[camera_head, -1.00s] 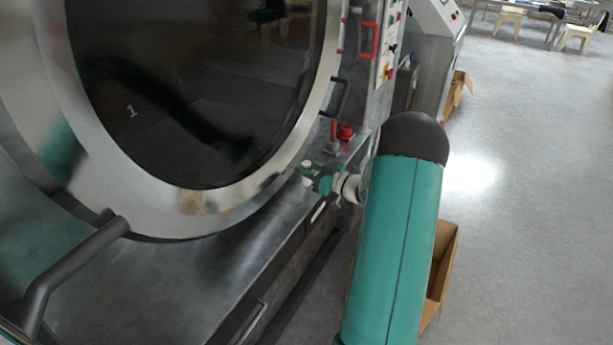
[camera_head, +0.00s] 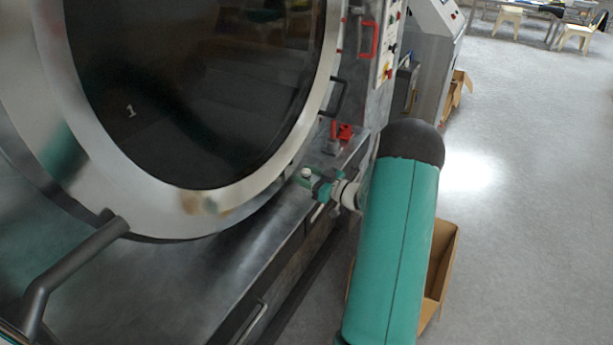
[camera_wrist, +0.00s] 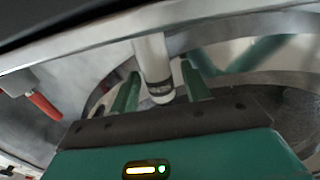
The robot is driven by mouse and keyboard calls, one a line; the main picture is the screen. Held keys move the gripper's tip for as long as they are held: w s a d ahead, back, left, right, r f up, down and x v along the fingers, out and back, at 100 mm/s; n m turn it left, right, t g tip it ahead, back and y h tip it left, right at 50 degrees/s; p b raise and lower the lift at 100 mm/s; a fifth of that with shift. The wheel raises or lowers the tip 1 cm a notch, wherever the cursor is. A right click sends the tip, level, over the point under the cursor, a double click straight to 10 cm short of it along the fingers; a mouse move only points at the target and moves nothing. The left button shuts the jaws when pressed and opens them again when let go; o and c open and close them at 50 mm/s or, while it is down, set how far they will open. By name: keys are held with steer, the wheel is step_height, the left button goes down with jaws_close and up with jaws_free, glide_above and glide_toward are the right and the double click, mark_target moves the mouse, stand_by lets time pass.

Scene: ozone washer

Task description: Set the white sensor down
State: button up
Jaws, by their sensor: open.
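The white sensor (camera_wrist: 150,58) is a white cylinder with a dark band near one end in the wrist view. It lies between the two green fingers of my gripper (camera_wrist: 160,88), with a gap visible on each side. My gripper is open around it. In the head view, the small pale top of the sensor (camera_head: 306,173) shows at my gripper (camera_head: 311,181), over the front ledge of the washer. Whether the sensor's base rests on the metal is too small to tell.
The washer's large round door (camera_head: 205,205) stands just behind. A red fitting (camera_head: 345,132) is beyond my gripper on the ledge; a red handle (camera_wrist: 45,105) shows in the wrist view. A dark bar handle (camera_head: 70,258) is at lower left. A cardboard box (camera_head: 440,265) is on the floor.

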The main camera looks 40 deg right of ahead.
steer(key=v, duration=1.2)
steer(key=w+a+r+n+g+y, duration=0.1)
steer(key=a+r+g+y, duration=0.3)
steer(key=a, duration=0.9)
steer(key=a+r+n+g+y, duration=0.1)
steer(key=a+r+g, duration=0.55)
steer(key=a, duration=0.65)
steer(key=s+a+r+m+g+h, duration=0.1)
steer(key=s+a+r+m+h, duration=0.1)
steer(key=s+a, duration=0.4)
steer(key=s+a+r+m+h, duration=0.2)
steer(key=s+a+r+h, duration=0.3)
steer(key=s+a+h, duration=0.2)
steer(key=shift+s+r+m+g, duration=0.25)
steer(key=shift+s+m+g, duration=0.1)
steer(key=shift+s, duration=0.55)
steer(key=shift+s+a+r+h, duration=0.1)
steer(key=shift+s+r+h, duration=0.05)
steer(key=shift+h, duration=0.15)
steer(key=shift+c, duration=1.2)
steer(key=shift+a, duration=0.15)
